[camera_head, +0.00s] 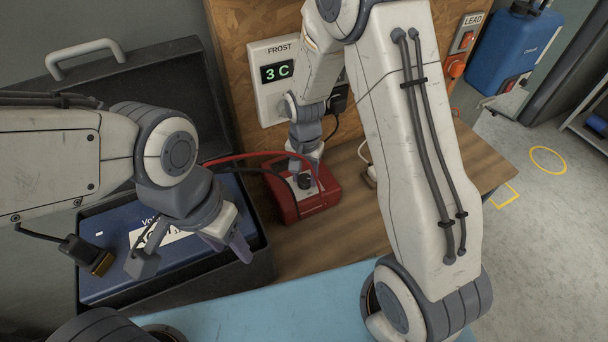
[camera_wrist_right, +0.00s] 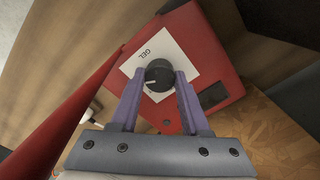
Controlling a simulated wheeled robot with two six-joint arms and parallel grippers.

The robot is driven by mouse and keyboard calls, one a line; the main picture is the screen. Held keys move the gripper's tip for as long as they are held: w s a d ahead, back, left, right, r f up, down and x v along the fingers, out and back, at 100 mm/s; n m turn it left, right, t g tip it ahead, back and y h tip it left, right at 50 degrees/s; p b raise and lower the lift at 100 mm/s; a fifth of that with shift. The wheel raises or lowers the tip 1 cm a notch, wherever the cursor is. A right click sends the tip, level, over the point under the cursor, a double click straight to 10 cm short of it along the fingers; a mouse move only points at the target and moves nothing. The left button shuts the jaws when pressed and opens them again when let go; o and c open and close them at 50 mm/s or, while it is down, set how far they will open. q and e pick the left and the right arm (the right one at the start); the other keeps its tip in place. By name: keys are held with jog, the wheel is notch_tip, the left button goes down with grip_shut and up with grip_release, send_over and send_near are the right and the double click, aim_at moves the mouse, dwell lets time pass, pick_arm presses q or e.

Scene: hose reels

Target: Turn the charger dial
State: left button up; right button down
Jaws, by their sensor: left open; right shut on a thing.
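The red charger (camera_head: 312,195) sits on the wooden bench, its black dial (camera_head: 304,181) on top. In the right wrist view the charger (camera_wrist_right: 205,55) shows a white label reading GEL around the dial (camera_wrist_right: 158,76), whose pale pointer line faces left. My right gripper (camera_wrist_right: 158,88) has its purple fingers on both sides of the dial, shut on it; it also shows in the head view (camera_head: 303,165). My left gripper (camera_head: 190,258) is open and empty over the blue battery (camera_head: 110,270), left of the charger.
The battery stands in an open dark case (camera_head: 130,80). A FROST display (camera_head: 277,72) reading 3 C hangs on the wooden panel. Red and black cables run from the charger to the left. A blue container (camera_head: 510,50) stands at the far right.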

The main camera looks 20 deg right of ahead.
aim_at(305, 179)
jog(key=shift+c, duration=1.9)
grip_release()
notch_tip(305, 179, up, 11)
jog(key=b, duration=0.1)
jog(key=shift+f, duration=0.2)
jog(key=s+a+r+n, duration=0.1)
jog(key=s+a+n, duration=0.1)
jog(key=s+n, duration=0.2)
jog(key=s+a+r+n, duration=0.2)
jog(key=s+n, duration=0.3)
jog(key=s, duration=0.6)
jog(key=s+a+r+n+y, duration=0.1)
jog(key=s+a+r+n, duration=0.1)
jog(key=s+a+n, duration=0.2)
jog(key=s+n, duration=0.1)
jog(key=s, duration=0.2)
jog(key=shift+s+r, duration=0.15)
jog(key=shift+s, duration=0.2)
